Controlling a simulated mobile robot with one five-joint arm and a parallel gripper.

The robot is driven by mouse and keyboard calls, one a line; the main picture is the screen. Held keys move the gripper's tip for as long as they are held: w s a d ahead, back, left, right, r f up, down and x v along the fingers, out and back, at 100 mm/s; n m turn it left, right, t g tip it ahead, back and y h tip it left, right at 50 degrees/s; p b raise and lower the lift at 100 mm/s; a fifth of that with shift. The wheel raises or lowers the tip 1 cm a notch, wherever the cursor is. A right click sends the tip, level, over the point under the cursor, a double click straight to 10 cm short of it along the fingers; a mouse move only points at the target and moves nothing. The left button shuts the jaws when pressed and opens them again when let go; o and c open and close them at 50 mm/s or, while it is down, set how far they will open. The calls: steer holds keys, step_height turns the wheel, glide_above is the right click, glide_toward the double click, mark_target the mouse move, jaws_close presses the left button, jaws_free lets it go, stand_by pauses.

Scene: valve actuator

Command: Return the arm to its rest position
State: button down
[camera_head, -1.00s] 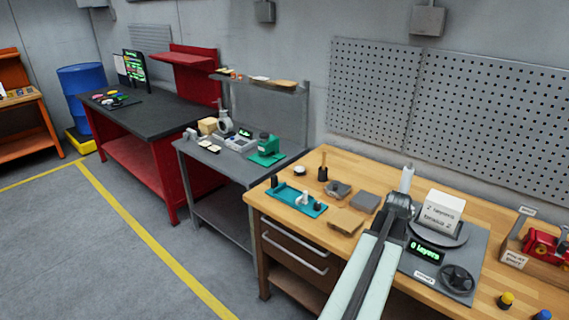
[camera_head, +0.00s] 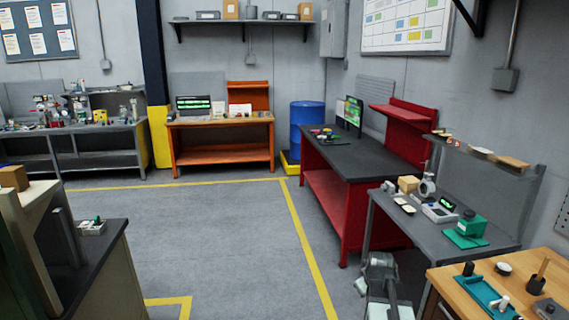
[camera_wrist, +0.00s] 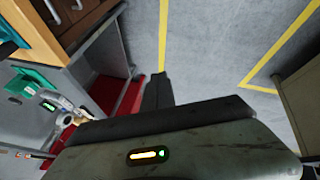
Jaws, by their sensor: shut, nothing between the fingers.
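My gripper (camera_head: 378,268) shows at the lower edge of the head view, in front of the grey bench (camera_head: 385,212) and left of the wooden bench (camera_head: 455,285). Its arm runs up from the bottom edge. In the wrist view my gripper (camera_wrist: 158,84) is shut, its dark fingers together with nothing between them. They stand out over the grey floor, apart from the benches. The wooden bench with its drawers (camera_wrist: 70,12) is at the upper left there.
Open floor (camera_head: 215,235) with yellow lines lies left of my arm. A red bench (camera_head: 335,190) and a blue barrel (camera_head: 307,118) stand beyond. A dark-topped cabinet (camera_head: 100,265) is at the lower left. A teal tray (camera_head: 485,295) lies on the wooden bench.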

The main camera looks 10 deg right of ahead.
steer(key=w+a+f+n+y, duration=0.1)
steer(key=w+a+y, duration=0.1)
steer(key=a, duration=1.4)
steer(key=s+a+f+g, duration=0.1)
steer(key=s+a, duration=0.2)
steer(key=a, duration=0.4)
steer(key=s+a+f+g, duration=0.1)
steer(key=s+a+g, duration=0.1)
steer(key=a, duration=0.6)
steer(key=s+m+g, duration=0.1)
steer(key=s, duration=0.1)
steer(key=s+m+g, duration=0.1)
steer(key=s+m, duration=0.1)
steer(key=s, duration=0.1)
steer(key=shift+s+d+y, duration=0.2)
steer(key=shift+s+y, duration=0.1)
steer(key=shift+s, duration=0.05)
